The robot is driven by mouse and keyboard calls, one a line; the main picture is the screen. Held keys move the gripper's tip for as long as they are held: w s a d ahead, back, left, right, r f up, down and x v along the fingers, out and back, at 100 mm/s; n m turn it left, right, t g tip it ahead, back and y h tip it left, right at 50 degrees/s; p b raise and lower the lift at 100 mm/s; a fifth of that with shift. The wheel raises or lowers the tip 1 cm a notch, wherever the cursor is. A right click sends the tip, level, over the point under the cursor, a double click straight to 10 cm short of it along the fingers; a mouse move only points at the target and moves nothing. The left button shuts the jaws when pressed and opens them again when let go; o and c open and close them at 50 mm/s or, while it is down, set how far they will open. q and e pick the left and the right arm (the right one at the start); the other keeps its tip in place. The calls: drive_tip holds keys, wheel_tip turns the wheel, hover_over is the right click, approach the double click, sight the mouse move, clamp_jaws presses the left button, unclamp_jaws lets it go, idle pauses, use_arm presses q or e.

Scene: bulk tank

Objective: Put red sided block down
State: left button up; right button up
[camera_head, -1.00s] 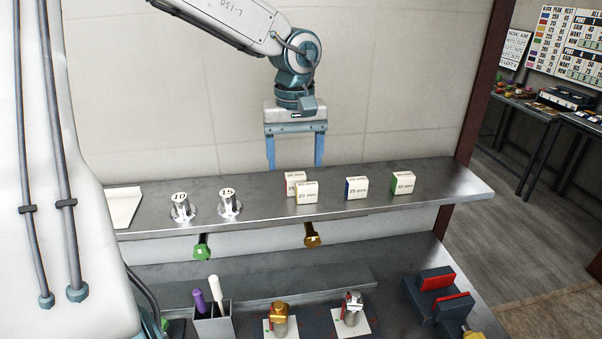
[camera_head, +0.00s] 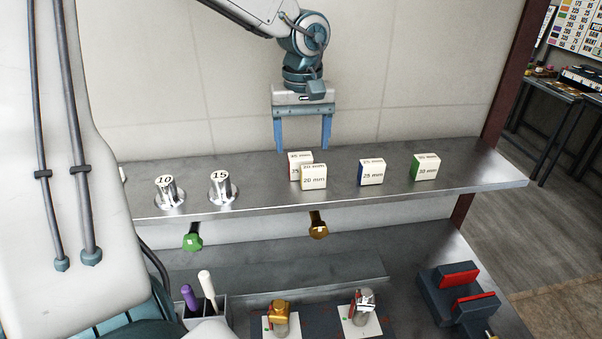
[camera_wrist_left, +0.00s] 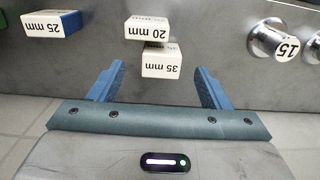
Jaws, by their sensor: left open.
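The red-sided block, labelled 35 mm (camera_head: 293,170), stands on the upper metal shelf (camera_head: 262,193), partly hidden behind the 20 mm block (camera_head: 314,178). In the left wrist view the 35 mm block (camera_wrist_left: 162,64) stands nearest my gripper, between the finger lines. My left gripper (camera_head: 302,147) points down behind the block, near the wall. Its blue fingers are apart with nothing between them; they also show in the wrist view (camera_wrist_left: 160,85). My right gripper does not show.
A blue-sided 25 mm block (camera_head: 371,173) and a green-sided 30 mm block (camera_head: 425,168) stand to the right. Metal pieces marked 10 (camera_head: 168,192) and 15 (camera_head: 221,189) stand left. The wall (camera_head: 410,70) rises close behind. Bare shelf lies between piece 15 and the blocks.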

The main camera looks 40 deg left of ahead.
sight(301, 157)
use_arm(q)
drive_tip(key=f, duration=0.1)
drive_tip(key=f+p, duration=0.2)
drive_tip(key=f, duration=0.1)
drive_tip(key=shift+a, duration=0.25)
drive_tip(key=shift+f, duration=0.5)
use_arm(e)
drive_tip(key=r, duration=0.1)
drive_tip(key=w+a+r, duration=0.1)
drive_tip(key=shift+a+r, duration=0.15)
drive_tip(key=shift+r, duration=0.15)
use_arm(q)
drive_tip(key=c, duration=1.1)
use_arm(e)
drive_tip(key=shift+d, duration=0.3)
